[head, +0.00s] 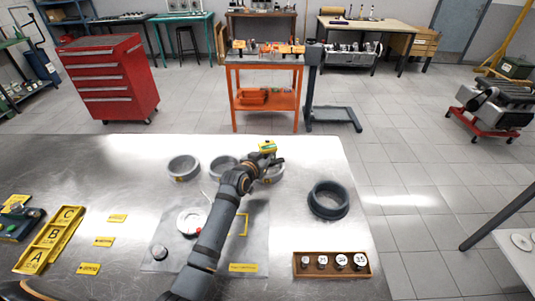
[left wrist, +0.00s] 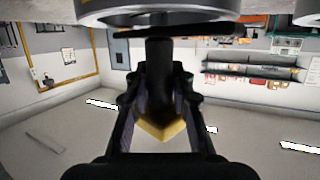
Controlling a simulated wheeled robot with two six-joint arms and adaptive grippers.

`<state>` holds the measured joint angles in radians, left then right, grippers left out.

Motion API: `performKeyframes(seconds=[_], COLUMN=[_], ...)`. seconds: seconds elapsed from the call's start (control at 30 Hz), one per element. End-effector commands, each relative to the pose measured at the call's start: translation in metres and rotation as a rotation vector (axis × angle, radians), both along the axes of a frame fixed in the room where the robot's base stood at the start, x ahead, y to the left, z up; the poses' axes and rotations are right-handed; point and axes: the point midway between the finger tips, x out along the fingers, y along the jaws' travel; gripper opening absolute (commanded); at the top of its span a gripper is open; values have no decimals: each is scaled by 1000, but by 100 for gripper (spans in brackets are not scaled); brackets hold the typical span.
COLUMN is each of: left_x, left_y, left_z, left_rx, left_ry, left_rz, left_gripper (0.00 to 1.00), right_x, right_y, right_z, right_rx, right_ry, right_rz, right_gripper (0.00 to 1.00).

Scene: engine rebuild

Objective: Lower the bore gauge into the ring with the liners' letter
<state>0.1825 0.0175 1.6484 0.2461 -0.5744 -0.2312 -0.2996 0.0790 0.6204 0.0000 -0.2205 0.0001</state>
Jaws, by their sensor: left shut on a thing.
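My left gripper (head: 268,160) is shut on the bore gauge (head: 267,147), whose yellow and green head shows above the fingers. In the left wrist view the fingers close on the gauge's black handle (left wrist: 159,52). Three grey rings stand in a row at the back of the bench: a left ring (head: 184,168), a middle ring (head: 222,166) and a right ring (head: 273,174). The gripper and gauge are at the right ring and partly hide it; whether the gauge's lower end is inside it cannot be told. The letters on the rings are too small to read. My right gripper is not in view.
A dark ring (head: 328,200) stands at the right. A wooden rack (head: 332,271) with several round pieces is at the front right. A white ring (head: 190,221) lies on the grey mat (head: 165,243). A yellow A-B-C tray (head: 50,240) and small yellow labels are at the left.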

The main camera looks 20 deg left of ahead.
Motion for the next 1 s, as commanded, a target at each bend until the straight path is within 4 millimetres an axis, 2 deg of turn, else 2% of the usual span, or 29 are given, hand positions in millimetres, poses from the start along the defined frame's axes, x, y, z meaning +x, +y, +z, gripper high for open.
performKeyframes(seconds=[0.63, 0.67, 0.8, 0.87, 1.0], left_x=[0, 0, 0, 0, 0], left_y=[0, 0, 0, 0, 0], left_z=[-3, -3, -3, -4, -4], left_rx=[-1, -1, 0, 0, 0], left_ry=[-4, -4, -3, -2, -1], left_rz=[0, 0, 0, 0, 0], left_gripper=[0, 24, 43, 49, 49], right_x=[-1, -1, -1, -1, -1], right_y=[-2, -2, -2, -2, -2], right_z=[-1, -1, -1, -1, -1], right_rx=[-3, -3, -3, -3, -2], right_ry=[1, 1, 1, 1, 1], right_rz=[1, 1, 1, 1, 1], right_gripper=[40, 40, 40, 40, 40])
